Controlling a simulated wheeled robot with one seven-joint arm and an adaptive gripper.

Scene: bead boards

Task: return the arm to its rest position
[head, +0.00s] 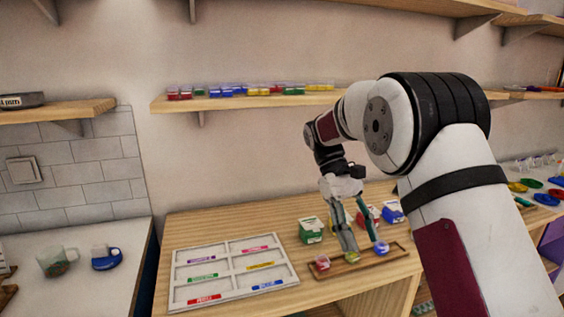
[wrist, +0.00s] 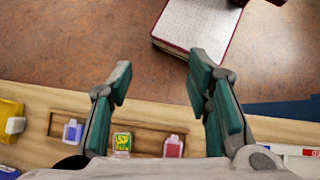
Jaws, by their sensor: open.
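My gripper (head: 364,250) is at the end of my arm, over the wooden tray (head: 402,253) on the wooden table in the head view. Its fingers point down, open, with nothing between them. In the wrist view my gripper (wrist: 161,68) also shows spread and empty. The tray (wrist: 52,122) there holds a blue jar (wrist: 73,132), a yellow-green jar (wrist: 122,142) and a red jar (wrist: 173,147). In the head view the fingers partly cover the tray; I cannot tell their exact height above it.
A white sorting board (head: 230,294) with several coloured labels lies left of the tray. A green box (head: 311,230) stands behind it, with red and blue boxes (head: 393,212) near my gripper. A shelf (head: 240,101) of small containers runs above. A mug (head: 57,262) stands far left.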

